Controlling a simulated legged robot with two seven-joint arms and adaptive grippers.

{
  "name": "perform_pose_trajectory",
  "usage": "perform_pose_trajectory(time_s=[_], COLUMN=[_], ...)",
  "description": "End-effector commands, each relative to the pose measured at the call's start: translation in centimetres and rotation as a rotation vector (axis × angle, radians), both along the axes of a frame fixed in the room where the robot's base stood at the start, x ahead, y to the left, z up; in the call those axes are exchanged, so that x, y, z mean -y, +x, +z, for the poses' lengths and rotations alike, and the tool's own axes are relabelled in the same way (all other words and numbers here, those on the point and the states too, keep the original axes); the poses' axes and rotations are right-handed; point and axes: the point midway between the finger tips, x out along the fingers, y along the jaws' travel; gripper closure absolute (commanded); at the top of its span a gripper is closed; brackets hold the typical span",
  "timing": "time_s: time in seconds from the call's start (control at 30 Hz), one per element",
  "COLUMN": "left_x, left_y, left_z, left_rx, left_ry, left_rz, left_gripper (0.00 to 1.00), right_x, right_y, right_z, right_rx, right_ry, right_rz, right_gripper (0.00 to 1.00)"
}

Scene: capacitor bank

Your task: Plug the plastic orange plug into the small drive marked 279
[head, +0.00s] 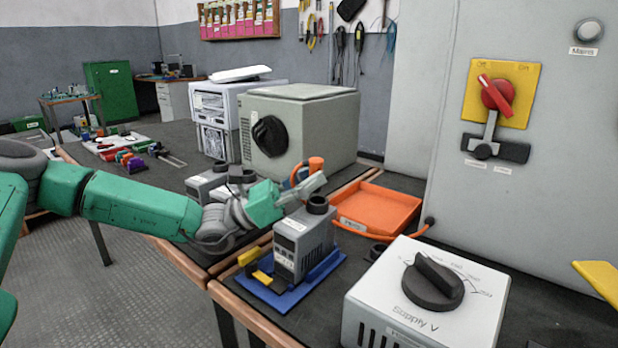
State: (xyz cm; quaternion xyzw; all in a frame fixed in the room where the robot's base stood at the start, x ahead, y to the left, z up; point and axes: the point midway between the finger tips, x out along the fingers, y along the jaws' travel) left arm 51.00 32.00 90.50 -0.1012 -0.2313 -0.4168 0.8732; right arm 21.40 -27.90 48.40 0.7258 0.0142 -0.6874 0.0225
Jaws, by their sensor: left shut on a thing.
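My left gripper (312,182) is shut on the orange plug (316,164), which shows at its fingertips. It holds the plug in the air, above and slightly behind a small grey drive (303,245). This drive stands on a blue base (300,290) and has a round dark socket (318,204) on top. Its pale label is too small to read, so I cannot tell if it is marked 279. Another small grey drive (205,184) stands farther back, partly hidden by my left arm.
An orange tray (375,208) lies right of the drive. A white Supply V box (425,300) with a black knob stands in front right. A large grey box (300,130) stands behind. A grey cabinet (520,200) with a red switch (497,94) rises at the right.

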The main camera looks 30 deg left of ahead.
Motion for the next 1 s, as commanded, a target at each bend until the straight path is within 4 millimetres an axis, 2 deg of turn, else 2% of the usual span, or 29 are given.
perform_pose_trajectory(time_s=[0.03, 0.07, 0.1, 0.17, 0.57, 1.0], left_x=[0.6, 0.5, 0.5, 0.5, 0.0, -5.0], left_y=[-0.3, -0.3, -0.3, -0.3, -0.5, -4.1], left_z=[-1.8, -1.9, -1.9, -1.9, -2.1, -3.9], left_rx=[-0.03, -0.03, -0.03, -0.03, -0.03, -0.001], left_ry=[0.021, 0.021, 0.021, 0.019, 0.017, -0.003], left_rz=[-0.01, -0.01, -0.01, -0.01, -0.008, -0.001], left_gripper=[1.0, 1.0, 0.76, 0.55, 0.55, 0.55], right_x=[0.0, 0.0, 0.0, 0.0, 0.2, 0.0], right_y=[0.0, 0.0, 0.0, 0.0, 0.0, -0.1], right_z=[-0.2, -0.3, -0.3, -0.3, -0.4, -0.2], right_rx=[0.0, 0.0, 0.0, 0.0, 0.0, 0.002], right_ry=[0.0, 0.0, 0.0, 0.0, 0.003, 0.0], right_rz=[0.0, 0.0, 0.0, 0.0, -0.001, 0.0], right_gripper=[0.24, 0.24, 0.24, 0.24, 0.24, 0.24])
